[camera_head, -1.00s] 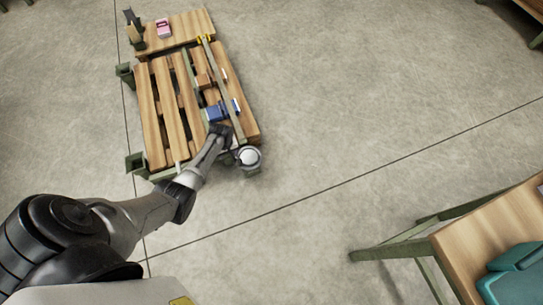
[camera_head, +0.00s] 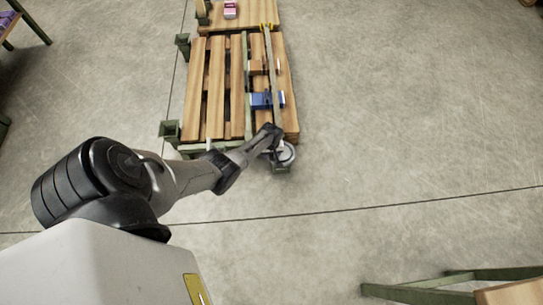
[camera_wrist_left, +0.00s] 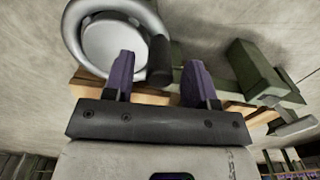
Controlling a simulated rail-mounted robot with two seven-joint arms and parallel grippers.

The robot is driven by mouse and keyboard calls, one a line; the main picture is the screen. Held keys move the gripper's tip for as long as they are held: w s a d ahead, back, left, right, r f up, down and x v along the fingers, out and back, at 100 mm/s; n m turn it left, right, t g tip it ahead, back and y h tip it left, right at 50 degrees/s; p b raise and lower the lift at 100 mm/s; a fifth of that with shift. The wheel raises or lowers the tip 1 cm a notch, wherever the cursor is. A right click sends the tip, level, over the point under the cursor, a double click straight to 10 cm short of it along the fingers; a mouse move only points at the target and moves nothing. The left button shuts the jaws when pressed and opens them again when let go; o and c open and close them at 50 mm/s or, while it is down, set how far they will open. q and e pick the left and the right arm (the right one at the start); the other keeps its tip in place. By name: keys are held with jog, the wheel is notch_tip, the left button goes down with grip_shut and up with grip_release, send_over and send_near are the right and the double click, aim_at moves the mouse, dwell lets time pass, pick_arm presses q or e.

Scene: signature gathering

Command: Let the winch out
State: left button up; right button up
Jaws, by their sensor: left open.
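The winch's round silver handwheel (camera_head: 286,155) sits at the near right corner of a wooden pallet bench (camera_head: 217,95). In the left wrist view the handwheel (camera_wrist_left: 112,40) shows as a thick ring around a pale disc, with a dark upright grip knob (camera_wrist_left: 160,62) on its right side. My left gripper (camera_wrist_left: 159,72) is open, with one purple finger on each side of the knob's picture position. I cannot tell whether either finger touches it. In the head view my left gripper (camera_head: 273,138) is beside the handwheel and its fingers are hard to make out. My right gripper is not in view.
A blue box (camera_head: 262,100) and a long bar (camera_head: 273,75) lie on the pallet. A pink item (camera_head: 230,10) is on the board beyond. Green posts (camera_head: 169,130) stand at its left. A table corner (camera_head: 510,293) is at lower right. The floor right of the pallet is clear.

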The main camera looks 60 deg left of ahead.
pick_arm(q)
jog(key=shift+f+b, duration=0.9)
jog(key=shift+f, duration=0.45)
jog(key=c, duration=0.8)
grip_shut()
